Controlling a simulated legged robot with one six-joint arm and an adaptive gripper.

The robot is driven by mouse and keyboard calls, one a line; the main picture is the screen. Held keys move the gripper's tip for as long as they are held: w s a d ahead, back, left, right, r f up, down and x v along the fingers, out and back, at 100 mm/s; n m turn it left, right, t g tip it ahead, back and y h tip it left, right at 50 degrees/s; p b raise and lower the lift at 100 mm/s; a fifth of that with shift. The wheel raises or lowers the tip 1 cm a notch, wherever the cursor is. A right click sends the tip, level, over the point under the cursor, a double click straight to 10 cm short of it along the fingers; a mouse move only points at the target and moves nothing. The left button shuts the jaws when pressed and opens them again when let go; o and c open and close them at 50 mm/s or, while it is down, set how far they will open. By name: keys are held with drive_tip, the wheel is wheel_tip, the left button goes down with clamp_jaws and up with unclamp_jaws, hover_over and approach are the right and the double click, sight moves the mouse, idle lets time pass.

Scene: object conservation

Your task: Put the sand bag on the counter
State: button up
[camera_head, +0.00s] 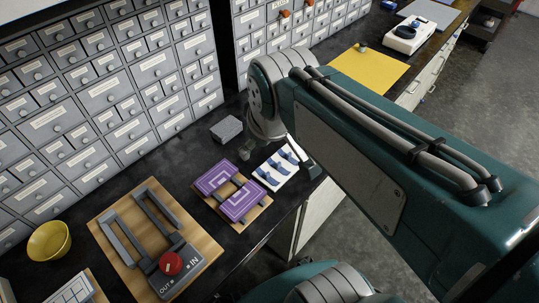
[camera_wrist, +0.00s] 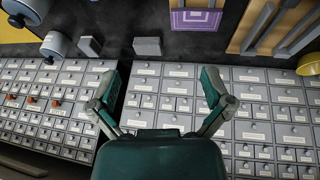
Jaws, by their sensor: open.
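The dark counter (camera_head: 188,158) runs along the drawer cabinets. Nothing in either view is clearly a sand bag. A small grey block (camera_head: 226,129) lies on the counter near the drawers; it also shows in the wrist view (camera_wrist: 148,46), and I cannot tell what it is. My gripper (camera_wrist: 158,77) is open and empty in the wrist view, its two fingers spread wide in front of the drawers. In the head view my arm reaches over the counter and hides part of it.
A board with a purple patterned piece (camera_head: 240,203), a blue and white sheet (camera_head: 276,168), a wooden board with a red button (camera_head: 171,263) and a yellow bowl (camera_head: 49,240) occupy the near counter. A yellow mat (camera_head: 372,70) lies farther along. Grey drawers (camera_head: 105,75) line the back.

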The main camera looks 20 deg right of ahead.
drive_tip(key=s+m, duration=0.1)
drive_tip(key=s+f+m, duration=0.1)
drive_tip(key=s, duration=0.1)
drive_tip(key=s+m, duration=0.1)
drive_tip(key=s, duration=0.1)
drive_tip(key=shift+f+m+t, duration=0.4)
idle(0.8)
